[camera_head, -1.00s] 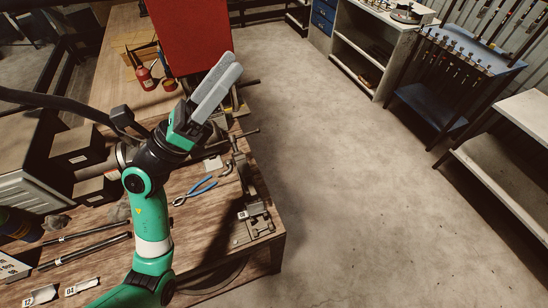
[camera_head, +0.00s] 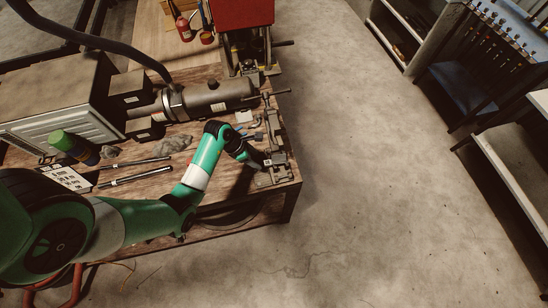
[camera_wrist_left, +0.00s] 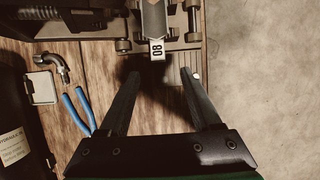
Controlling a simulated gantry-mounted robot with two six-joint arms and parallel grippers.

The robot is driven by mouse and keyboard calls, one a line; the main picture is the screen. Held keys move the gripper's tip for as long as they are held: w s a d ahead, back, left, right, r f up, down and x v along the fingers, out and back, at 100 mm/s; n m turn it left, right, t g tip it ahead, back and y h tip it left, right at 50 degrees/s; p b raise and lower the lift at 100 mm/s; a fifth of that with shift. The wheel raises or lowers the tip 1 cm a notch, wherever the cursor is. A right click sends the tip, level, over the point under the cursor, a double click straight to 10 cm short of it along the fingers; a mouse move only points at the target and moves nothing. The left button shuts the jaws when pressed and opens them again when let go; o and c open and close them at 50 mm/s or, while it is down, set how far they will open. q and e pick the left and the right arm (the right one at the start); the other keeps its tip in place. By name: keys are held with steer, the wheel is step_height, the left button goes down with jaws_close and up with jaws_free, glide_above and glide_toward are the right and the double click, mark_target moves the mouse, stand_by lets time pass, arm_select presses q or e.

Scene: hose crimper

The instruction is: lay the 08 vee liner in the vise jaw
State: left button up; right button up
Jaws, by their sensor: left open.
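The 08 vee liner shows in the left wrist view as a grey V-shaped piece (camera_wrist_left: 154,20) with a white "08" tag at its near end. It lies at the vise (camera_wrist_left: 185,35), between its metal parts; how well it is seated I cannot tell. In the head view the vise (camera_head: 279,150) stands at the right edge of the bench, with a small white tag beside my gripper. My left gripper (camera_wrist_left: 160,76) is open and empty, its two fingers spread on the near side of the tag. In the head view the left gripper (camera_head: 254,161) is partly hidden by its wrist.
Blue-handled pliers (camera_wrist_left: 76,110) and a bent metal fitting (camera_wrist_left: 50,66) lie left of the fingers. A grey cylinder (camera_head: 215,98) and a red machine (camera_head: 243,12) stand farther back. Two dark rods (camera_head: 135,175) lie on the bench (camera_head: 150,188). Open floor lies to the right.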

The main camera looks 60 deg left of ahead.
mark_target(264, 163)
arm_select(q)
steer(key=b+x, duration=0.1)
steer(key=x, duration=0.4)
steer(key=shift+w+f, duration=0.3)
jaws_close()
